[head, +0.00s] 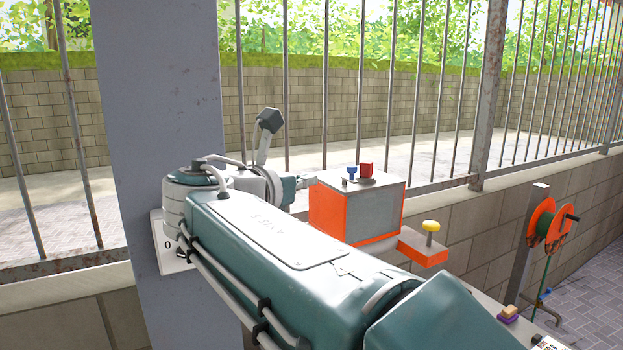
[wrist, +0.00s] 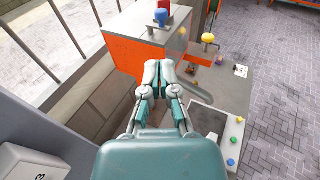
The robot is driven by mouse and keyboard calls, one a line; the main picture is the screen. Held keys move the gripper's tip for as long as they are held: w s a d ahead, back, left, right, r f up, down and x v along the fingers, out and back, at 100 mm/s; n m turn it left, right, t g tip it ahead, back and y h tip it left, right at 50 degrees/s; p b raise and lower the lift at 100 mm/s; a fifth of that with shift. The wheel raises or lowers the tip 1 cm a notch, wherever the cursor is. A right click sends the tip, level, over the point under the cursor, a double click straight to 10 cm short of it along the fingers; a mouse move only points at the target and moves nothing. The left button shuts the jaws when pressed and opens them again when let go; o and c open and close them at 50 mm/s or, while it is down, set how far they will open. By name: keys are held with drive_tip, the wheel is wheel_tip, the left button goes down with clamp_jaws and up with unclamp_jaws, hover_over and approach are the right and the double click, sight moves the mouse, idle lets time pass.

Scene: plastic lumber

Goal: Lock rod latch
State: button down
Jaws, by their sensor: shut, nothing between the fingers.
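I cannot make out the rod latch for certain in either view. My gripper (wrist: 160,72) is shut and empty in the wrist view, its fingertips in front of the orange face of a grey and orange box (wrist: 128,48). I cannot tell whether they touch it. In the head view the box (head: 375,212) stands right of my gripper (head: 304,182), which is partly hidden by my arm. A blue knob (head: 351,172) and a red block (head: 366,169) are on the box's top. A yellow knob (head: 431,226) stands on an orange block (head: 423,246) at its right.
A grey post (head: 155,110) rises close at the left, with a white plate (head: 172,248) behind my arm. A barred fence (head: 410,100) runs on a low wall behind. Orange reels (head: 547,222) stand at the right. Small coloured buttons (wrist: 232,140) are on the bench at right. Paving beyond is clear.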

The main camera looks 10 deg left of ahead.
sight(349, 171)
drive_tip(key=x, duration=1.1)
drive_tip(key=shift+w, duration=0.2)
drive_tip(key=shift+w+d, duration=0.25)
drive_tip(key=shift+d, duration=0.3)
drive_tip(key=shift+a+f, duration=0.1)
drive_tip(key=shift+a, duration=0.05)
